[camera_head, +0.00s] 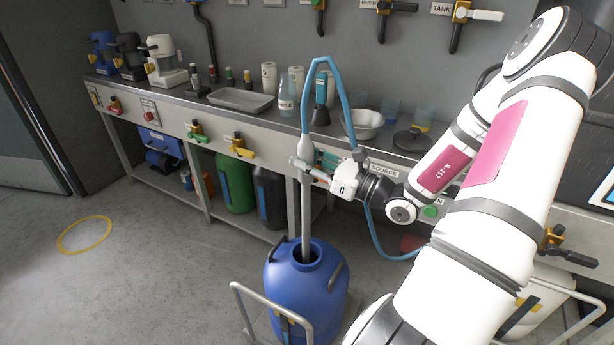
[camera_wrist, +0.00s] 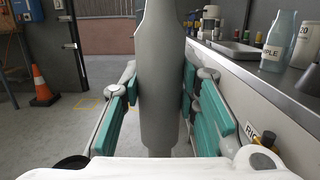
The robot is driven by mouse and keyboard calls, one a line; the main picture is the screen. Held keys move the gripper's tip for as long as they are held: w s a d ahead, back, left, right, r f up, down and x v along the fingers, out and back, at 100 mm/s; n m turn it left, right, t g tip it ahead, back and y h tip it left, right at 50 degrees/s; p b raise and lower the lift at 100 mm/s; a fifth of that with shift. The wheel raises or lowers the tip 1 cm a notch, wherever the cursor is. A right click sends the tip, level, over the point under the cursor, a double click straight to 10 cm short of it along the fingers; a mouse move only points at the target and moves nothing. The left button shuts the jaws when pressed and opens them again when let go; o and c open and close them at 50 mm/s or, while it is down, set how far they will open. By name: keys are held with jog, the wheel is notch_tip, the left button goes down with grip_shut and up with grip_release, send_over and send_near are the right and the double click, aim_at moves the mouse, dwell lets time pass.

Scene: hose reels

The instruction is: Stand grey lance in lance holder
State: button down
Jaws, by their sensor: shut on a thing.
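The grey lance (camera_head: 306,215) stands nearly upright, with a blue hose (camera_head: 343,85) looping from its top. Its thin lower tube reaches down into the mouth of the blue drum (camera_head: 283,280); its lower end is hidden. My gripper (camera_head: 306,166) is shut on the lance's thicker upper body, above the drum. In the wrist view the grey body (camera_wrist: 160,85) stands between the teal finger pads of my gripper (camera_wrist: 162,95). I cannot make out the lance holder for certain.
The drum stands in a railed trolley (camera_head: 240,305). Behind it, the bench (camera_head: 180,104) carries a grey tray (camera_head: 240,100), bottles, a metal bowl (camera_head: 363,124) and a black cone-based stand (camera_head: 320,117). Floor at left is free. An orange cone (camera_wrist: 42,88) shows in the wrist view.

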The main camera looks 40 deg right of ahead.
aim_at(313, 145)
notch_tip(313, 145, up, 5)
jog(key=shift+f+p, duration=0.2)
jog(key=shift+p, duration=0.65)
notch_tip(313, 145, up, 16)
jog(key=p, duration=1.4)
jog(key=s+d+f+m+t+h+b, duration=0.1)
jog(key=s+d+f+m+h+b, duration=0.35)
jog(key=d, duration=0.45)
jog(key=s+d+f+m+h+b, duration=0.2)
jog(key=s+d+f+h+b, duration=0.25)
jog(key=s+d+f, duration=0.35)
jog(key=s+d+f+m+g+h+b, duration=0.1)
jog(key=s+d+f+h+b, duration=0.1)
jog(key=s, duration=0.5)
jog(key=s+d+f+m+g+h+b, duration=0.2)
jog(key=s+d+f+h, duration=0.2)
jog(key=s, duration=0.4)
jog(key=s+d+f+m+g+h+b, duration=0.1)
jog(key=s+d+f+m+h+b, duration=0.1)
jog(key=s, duration=0.5)
jog(key=d+f+h+b, duration=0.1)
jog(key=h, duration=0.1)
jog(key=shift+s+d+h, duration=0.3)
jog(key=shift+m, duration=0.25)
